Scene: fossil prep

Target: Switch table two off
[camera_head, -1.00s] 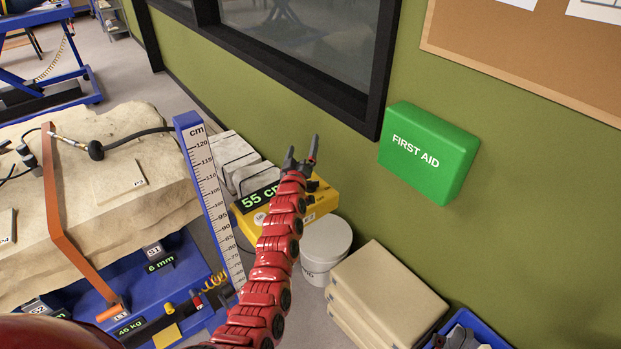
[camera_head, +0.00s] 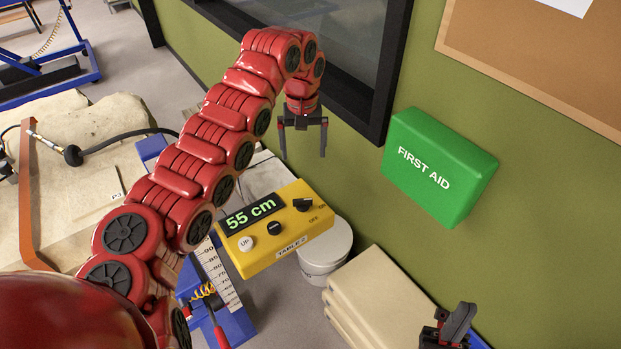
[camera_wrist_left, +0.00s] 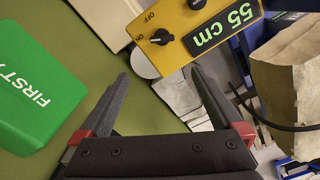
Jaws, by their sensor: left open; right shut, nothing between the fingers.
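The yellow control box (camera_head: 262,255) labelled TABLE 2 has a lit green display (camera_head: 251,214) reading 55 cm, a white UP button (camera_head: 246,243), a second, dark button (camera_head: 274,228) and a black rotary knob (camera_head: 302,205) beside ON and OFF marks. My right gripper (camera_head: 455,322) is shut and empty at the lower right.
A green first aid box (camera_head: 440,168) hangs on the wall right of the left gripper. A white bucket (camera_head: 325,252) and stacked beige cases (camera_head: 385,300) stand below. The blue table with pale rock (camera_head: 75,190) and a height scale (camera_head: 217,270) is at left.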

